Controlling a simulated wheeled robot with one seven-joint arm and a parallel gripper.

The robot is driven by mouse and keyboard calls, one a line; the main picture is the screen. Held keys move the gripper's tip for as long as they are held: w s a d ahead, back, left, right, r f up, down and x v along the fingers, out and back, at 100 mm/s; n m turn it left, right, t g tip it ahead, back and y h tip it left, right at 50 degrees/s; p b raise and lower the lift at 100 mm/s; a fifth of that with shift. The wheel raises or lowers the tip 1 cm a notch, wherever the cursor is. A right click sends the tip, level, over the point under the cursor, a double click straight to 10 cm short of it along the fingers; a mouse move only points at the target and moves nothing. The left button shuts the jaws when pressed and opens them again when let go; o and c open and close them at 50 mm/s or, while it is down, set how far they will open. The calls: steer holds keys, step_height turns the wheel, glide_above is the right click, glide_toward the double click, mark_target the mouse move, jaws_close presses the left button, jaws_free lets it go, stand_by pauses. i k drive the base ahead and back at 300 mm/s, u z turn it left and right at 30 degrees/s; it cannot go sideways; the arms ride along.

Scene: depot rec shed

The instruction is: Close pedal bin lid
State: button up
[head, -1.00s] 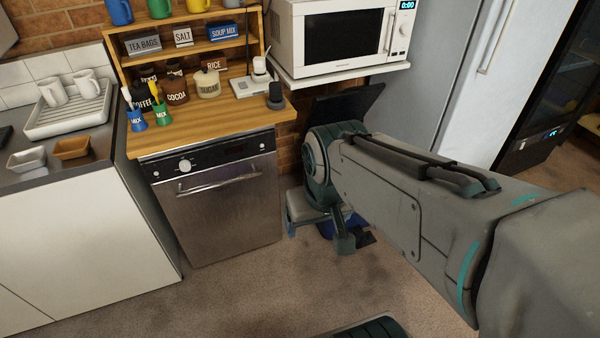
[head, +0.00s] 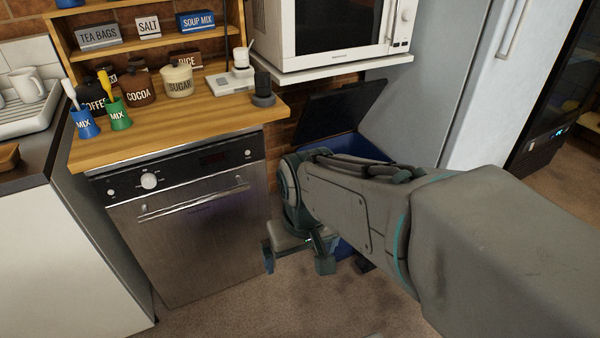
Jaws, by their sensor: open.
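The pedal bin (head: 350,147) is a blue bin beneath the microwave shelf, partly hidden behind my arm. Its dark lid (head: 340,105) stands raised and tilted back toward the brick wall. A small dark piece at floor level by the bin's base may be its pedal (head: 363,265). My gripper (head: 297,264) hangs low in front of the bin, to its left, near the dishwasher's right edge. Its fingers are apart and nothing shows between them. My arm covers much of the bin's front and right side.
A steel dishwasher (head: 195,225) stands left of the gripper under a wooden counter (head: 170,135) with jars and cups. A microwave (head: 340,30) sits on a white shelf (head: 340,68) above the lid. A grey fridge (head: 440,80) stands right. Carpet in front is clear.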

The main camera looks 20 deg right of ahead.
mark_target(328, 112)
steer(key=z, duration=0.65)
steer(key=i, duration=1.15)
steer(key=u, duration=0.65)
